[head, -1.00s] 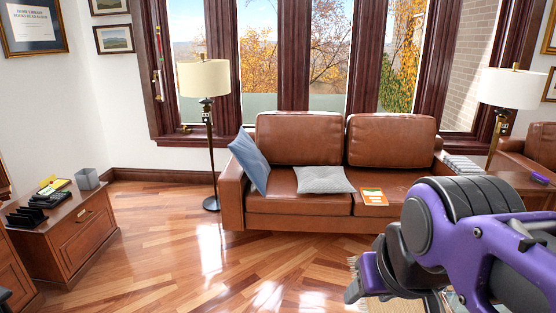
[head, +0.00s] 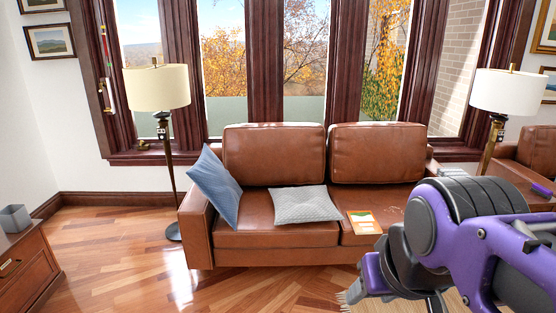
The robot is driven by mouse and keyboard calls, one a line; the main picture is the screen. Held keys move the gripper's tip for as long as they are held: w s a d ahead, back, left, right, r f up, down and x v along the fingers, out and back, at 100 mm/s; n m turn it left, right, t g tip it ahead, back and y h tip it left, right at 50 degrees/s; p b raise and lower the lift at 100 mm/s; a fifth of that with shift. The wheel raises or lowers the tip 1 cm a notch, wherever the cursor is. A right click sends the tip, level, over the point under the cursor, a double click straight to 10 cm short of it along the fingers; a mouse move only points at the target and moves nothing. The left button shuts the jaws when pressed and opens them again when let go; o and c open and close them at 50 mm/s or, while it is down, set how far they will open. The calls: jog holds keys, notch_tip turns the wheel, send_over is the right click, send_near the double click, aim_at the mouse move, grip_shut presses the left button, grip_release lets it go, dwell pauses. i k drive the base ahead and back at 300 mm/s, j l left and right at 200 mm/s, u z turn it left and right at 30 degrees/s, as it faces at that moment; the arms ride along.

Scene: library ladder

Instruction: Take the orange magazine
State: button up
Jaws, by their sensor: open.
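The orange magazine (head: 364,222) lies flat on the right seat cushion of the brown leather sofa (head: 275,235), near its front. It has an orange cover with a pale panel. My purple and black arm fills the lower right of the head view, to the right of the magazine and nearer to me. The end of my gripper (head: 362,283) shows in part at the arm's lower left, apart from the magazine and in front of the sofa. Its fingers are mostly hidden behind the arm, and I see nothing held.
A blue pillow (head: 214,187) and a grey pillow (head: 306,204) are on the sofa, left of the magazine. A floor lamp (head: 158,90) stands at the sofa's left. A side table (head: 500,185) is on the right. The wood floor (head: 115,245) at left front is clear.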

aim_at(363, 221)
jog(key=i+l+u, duration=0.1)
jog(key=i, duration=1.1)
jog(key=i+l+u, duration=0.1)
jog(key=i, duration=0.4)
jog(key=i+l+u, duration=0.1)
jog(key=i+l, duration=0.5)
jog(key=l, duration=0.15)
jog(key=i+l+u, duration=0.1)
jog(key=i+l, duration=0.15)
jog(key=l, duration=0.15)
